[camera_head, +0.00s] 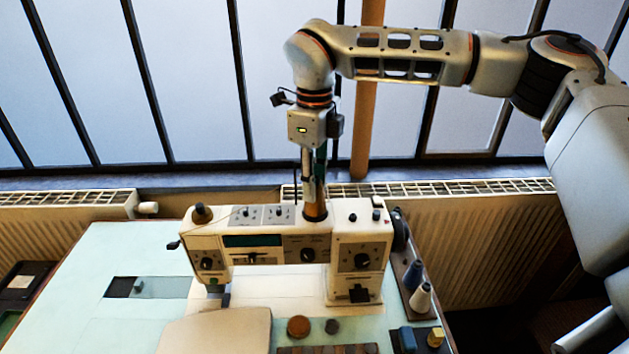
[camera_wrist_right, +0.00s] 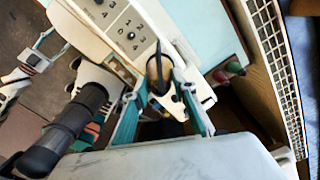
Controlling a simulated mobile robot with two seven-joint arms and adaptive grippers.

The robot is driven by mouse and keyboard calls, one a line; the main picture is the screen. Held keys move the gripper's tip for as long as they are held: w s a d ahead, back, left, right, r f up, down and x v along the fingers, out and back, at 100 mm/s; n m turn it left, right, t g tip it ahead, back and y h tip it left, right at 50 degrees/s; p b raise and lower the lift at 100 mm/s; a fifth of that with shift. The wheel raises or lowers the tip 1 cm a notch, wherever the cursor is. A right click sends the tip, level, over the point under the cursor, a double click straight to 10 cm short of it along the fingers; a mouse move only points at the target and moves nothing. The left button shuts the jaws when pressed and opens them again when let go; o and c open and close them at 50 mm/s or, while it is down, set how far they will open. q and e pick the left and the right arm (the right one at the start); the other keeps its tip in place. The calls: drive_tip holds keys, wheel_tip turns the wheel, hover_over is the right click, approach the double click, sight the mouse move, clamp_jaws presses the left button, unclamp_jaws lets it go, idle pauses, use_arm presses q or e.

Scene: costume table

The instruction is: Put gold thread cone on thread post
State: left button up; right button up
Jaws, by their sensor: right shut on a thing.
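The gold thread cone (camera_head: 315,212) is on top of the white sewing machine (camera_head: 230,228), toward its right half. My right gripper (camera_head: 314,190) points straight down over it and is shut on it. In the right wrist view the two teal fingers of my right gripper (camera_wrist_right: 162,108) stand on either side of the cone (camera_wrist_right: 158,74). I cannot make out the thread post; the cone and fingers may hide it. I cannot tell whether the cone touches the machine top. What looks like my left gripper (camera_wrist_right: 42,52) shows small at the left of the wrist view; its opening is unclear.
A blue cone (camera_head: 412,275) and a white cone (camera_head: 421,297) stand right of the machine. A black knob (camera_head: 200,213) rises at the machine's left end. Radiators (camera_head: 480,235) and windows are behind. The table's left part (camera_head: 110,250) is mostly clear.

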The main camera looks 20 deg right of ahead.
use_arm(q)
drive_tip(key=shift+w+r, duration=0.1)
drive_tip(key=shift+r, duration=0.25)
use_arm(e)
drive_tip(key=shift+f, duration=0.1)
drive_tip(key=o, duration=1.2)
drive_tip(key=shift+r, duration=0.2)
wheel_tip(320, 180, up, 12)
drive_tip(key=shift+f, duration=0.15)
use_arm(q)
drive_tip(key=shift+f, duration=0.1)
